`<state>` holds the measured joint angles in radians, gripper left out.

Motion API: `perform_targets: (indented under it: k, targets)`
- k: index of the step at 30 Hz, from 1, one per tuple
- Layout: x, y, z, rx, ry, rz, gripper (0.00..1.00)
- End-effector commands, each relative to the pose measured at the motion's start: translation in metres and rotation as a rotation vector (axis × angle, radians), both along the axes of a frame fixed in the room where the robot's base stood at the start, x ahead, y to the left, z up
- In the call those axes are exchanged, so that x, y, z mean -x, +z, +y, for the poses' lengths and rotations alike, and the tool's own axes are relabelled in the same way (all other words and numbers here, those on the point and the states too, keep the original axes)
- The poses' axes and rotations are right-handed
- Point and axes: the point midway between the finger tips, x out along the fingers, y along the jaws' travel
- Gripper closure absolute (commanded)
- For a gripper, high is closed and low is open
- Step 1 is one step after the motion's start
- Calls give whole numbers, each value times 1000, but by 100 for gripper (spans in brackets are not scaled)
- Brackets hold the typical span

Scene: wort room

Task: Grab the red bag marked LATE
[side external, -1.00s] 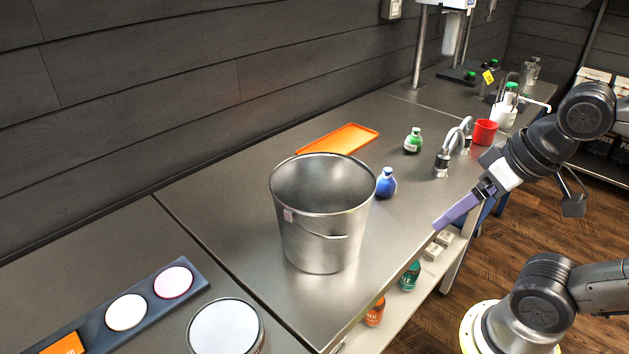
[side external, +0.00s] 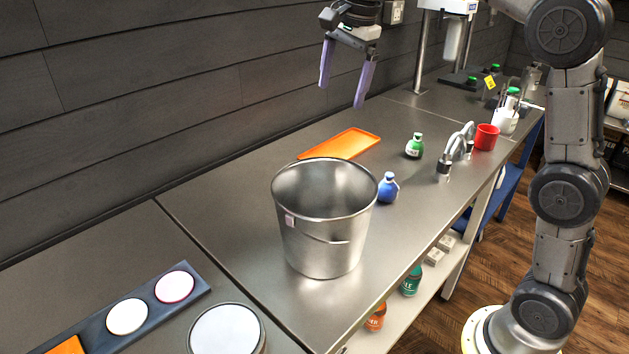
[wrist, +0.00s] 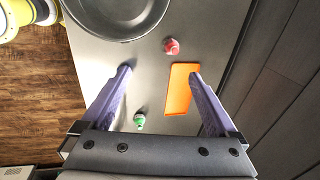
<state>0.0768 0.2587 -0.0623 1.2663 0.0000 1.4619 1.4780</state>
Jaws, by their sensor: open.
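A small red bag (wrist: 171,46) lies on the steel bench in the wrist view, between the bucket and the orange tray; its label is too small to read. It does not show in the side view, where the metal bucket (side external: 320,240) seems to hide that spot. My gripper (side external: 342,96) is open and empty, high above the bench near the wall, behind the orange tray. In the wrist view its purple fingers (wrist: 160,73) stand wide apart, with the red bag beyond their tips.
The bucket rim (wrist: 150,22) is close to the red bag. An orange tray (side external: 340,144) lies flat nearby. A green bag (side external: 414,147) and a blue bag (side external: 388,189) stand on the bench. Taps (side external: 455,150) and a red cup (side external: 486,137) are farther right.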

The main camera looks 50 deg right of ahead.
Motion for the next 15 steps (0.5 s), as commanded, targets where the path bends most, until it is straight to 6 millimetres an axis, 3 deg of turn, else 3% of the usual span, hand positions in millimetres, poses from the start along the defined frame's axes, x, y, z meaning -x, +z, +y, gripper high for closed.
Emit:
perform_targets:
  k: [1, 3, 7, 10, 15]
  targets:
    - [-21, -14, -5, -8, -34, 25, 6]
    - [-43, -31, -11, -16, -71, 57, 6]
    - [-78, -70, -21, -22, -98, 107, 6]
    - [-95, -100, -27, -24, -106, 144, 6]
    - [-102, -136, -33, -28, -113, 206, 6]
